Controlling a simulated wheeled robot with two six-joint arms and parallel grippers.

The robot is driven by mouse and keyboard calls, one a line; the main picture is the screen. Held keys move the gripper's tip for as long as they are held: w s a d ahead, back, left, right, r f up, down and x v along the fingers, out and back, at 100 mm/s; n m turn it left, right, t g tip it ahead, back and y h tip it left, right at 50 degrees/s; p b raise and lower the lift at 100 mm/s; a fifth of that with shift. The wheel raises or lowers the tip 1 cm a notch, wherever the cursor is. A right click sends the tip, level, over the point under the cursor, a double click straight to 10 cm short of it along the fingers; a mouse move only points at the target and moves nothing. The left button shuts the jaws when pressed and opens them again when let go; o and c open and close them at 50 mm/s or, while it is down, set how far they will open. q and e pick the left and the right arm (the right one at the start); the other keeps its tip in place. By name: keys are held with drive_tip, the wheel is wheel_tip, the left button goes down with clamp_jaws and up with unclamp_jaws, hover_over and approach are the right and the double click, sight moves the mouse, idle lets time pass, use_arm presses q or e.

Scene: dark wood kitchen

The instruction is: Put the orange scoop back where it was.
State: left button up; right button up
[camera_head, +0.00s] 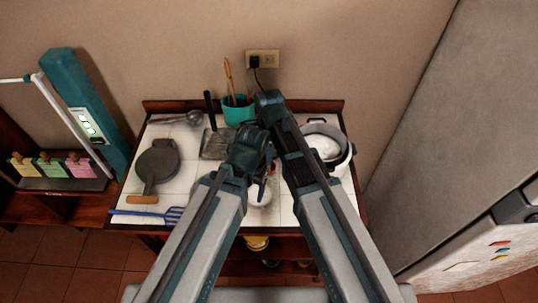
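No orange scoop can be clearly made out. An orange-brown utensil (229,75) stands upright in the teal cup (237,112) at the back of the white-tiled counter. A small red-orange bit (262,191) shows between my arms; I cannot tell what it belongs to. My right gripper (268,100) is at the back of the counter, beside the teal cup's right side in the picture. My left gripper (251,148) is over the counter's middle. Both are seen from behind and above, so their fingers and anything between them are hidden.
A dark round pan (158,165), a ladle (190,118), a flat dark turner (214,145) and a blue slotted spatula (172,214) lie on the left of the counter. A pot with white contents (324,146) stands at right. A wall outlet (262,60) with a plug is behind.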

drive_tip(key=shift+o, duration=1.3)
use_arm(q)
drive_tip(key=shift+r, duration=0.15)
use_arm(e)
drive_tip(key=shift+r, duration=0.15)
wheel_tip(320, 180, up, 12)
drive_tip(key=p, duration=1.2)
use_arm(q)
wheel_tip(320, 180, up, 12)
